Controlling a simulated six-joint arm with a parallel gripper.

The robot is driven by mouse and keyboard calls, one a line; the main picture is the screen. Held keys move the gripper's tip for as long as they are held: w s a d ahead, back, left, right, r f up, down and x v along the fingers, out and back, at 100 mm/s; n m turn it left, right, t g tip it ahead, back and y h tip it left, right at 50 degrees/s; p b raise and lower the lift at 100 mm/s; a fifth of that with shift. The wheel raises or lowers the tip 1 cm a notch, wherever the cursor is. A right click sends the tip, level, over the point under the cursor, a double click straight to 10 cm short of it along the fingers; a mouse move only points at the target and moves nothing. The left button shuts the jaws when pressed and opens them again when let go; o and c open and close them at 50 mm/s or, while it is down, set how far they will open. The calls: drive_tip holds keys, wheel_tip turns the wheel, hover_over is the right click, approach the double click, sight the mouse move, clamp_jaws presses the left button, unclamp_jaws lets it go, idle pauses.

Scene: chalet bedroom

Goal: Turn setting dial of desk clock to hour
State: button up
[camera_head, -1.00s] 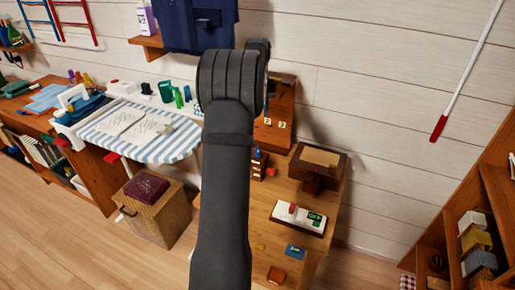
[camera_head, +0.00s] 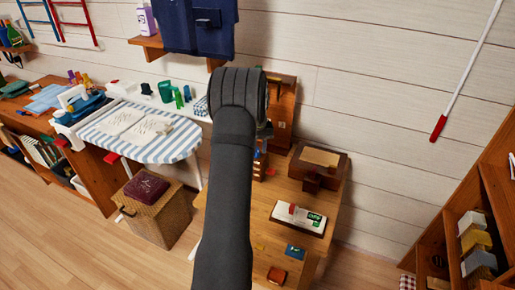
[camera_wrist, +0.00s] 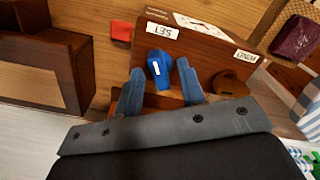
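The desk clock (camera_wrist: 205,48) is a brown wooden body, seen upside down in the wrist view. Its blue setting dial (camera_wrist: 160,68) has a white pointer mark. A white label (camera_wrist: 163,30) that seems to read SET lies above the dial. Another white label (camera_wrist: 245,55) at the right is upside down and hard to read. My gripper (camera_wrist: 160,68) is open, its two blue fingers on either side of the dial with gaps between. I cannot tell how deep the fingertips reach. In the head view my arm hides the gripper and part of the wooden clock (camera_head: 284,112).
A brown wooden box (camera_head: 319,160) stands right of the clock on the wooden desk (camera_head: 262,215). A white item on a dark tray (camera_head: 299,218) lies in front. A red block (camera_wrist: 122,31) lies near the clock. A striped ironing board (camera_head: 160,145) is at the left.

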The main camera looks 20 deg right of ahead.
clamp_jaws()
drive_tip(key=shift+m, duration=0.4)
drive_tip(key=m, duration=0.4)
drive_tip(key=shift+m, duration=0.4)
drive_tip(key=m, duration=1.1)
drive_tip(key=shift+m, duration=0.4)
drive_tip(key=m, duration=0.6)
drive_tip(key=shift+m, duration=0.3)
